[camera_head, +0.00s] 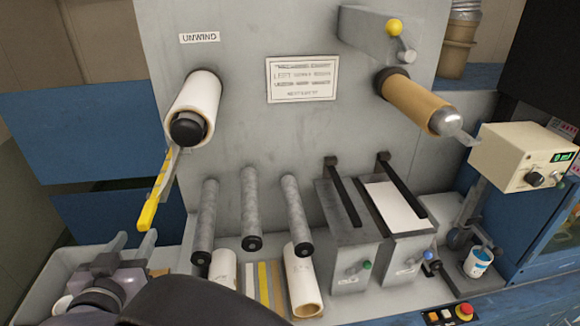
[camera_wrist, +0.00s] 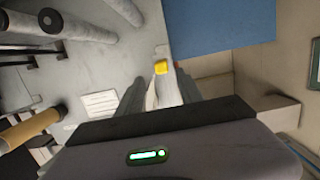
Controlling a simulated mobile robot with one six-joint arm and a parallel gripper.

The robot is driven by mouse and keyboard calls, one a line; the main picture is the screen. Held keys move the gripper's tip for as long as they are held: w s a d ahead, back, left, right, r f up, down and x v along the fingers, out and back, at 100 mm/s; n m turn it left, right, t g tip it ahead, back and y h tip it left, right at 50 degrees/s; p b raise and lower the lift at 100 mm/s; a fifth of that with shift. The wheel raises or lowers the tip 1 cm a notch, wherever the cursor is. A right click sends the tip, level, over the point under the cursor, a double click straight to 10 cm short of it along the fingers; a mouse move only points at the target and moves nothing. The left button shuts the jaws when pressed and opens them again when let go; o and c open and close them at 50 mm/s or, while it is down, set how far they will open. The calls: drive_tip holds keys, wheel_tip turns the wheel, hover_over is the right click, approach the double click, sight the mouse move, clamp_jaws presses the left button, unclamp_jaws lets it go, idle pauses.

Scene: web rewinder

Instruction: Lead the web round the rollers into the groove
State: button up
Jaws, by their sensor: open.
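A white roll (camera_head: 197,95) sits on the spindle under the UNWIND label. A short web end hangs from it, with a yellow tab (camera_head: 150,212) at its lower end. My gripper (camera_head: 133,243) is open and empty, just below and left of the tab. In the wrist view, the yellow tab (camera_wrist: 160,67) shows beyond and between my open fingers (camera_wrist: 160,84), not clasped. Three grey rollers (camera_head: 205,220) (camera_head: 251,208) (camera_head: 295,215) stick out from the panel, right of the tab. A brown core (camera_head: 415,103) sits at the upper right. I cannot make out a groove on it.
Spare rolls (camera_head: 303,283) lie under the rollers. Two grey boxes with black bars (camera_head: 343,190) stand right of them. A cream control box (camera_head: 525,155) and a cup (camera_head: 478,262) are at the far right.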

sight(144, 215)
drive_tip(key=shift+w+a+f, duration=0.15)
drive_tip(key=shift+w+a, duration=0.2)
drive_tip(key=shift+w, duration=0.05)
drive_tip(key=shift+w+f, duration=0.1)
drive_tip(key=shift+w, duration=0.7)
drive_tip(key=shift+x, duration=2.75)
drive_tip(key=shift+w+a+f, duration=0.1)
drive_tip(key=shift+w+a, duration=0.05)
drive_tip(key=shift+c, duration=0.4)
clamp_jaws()
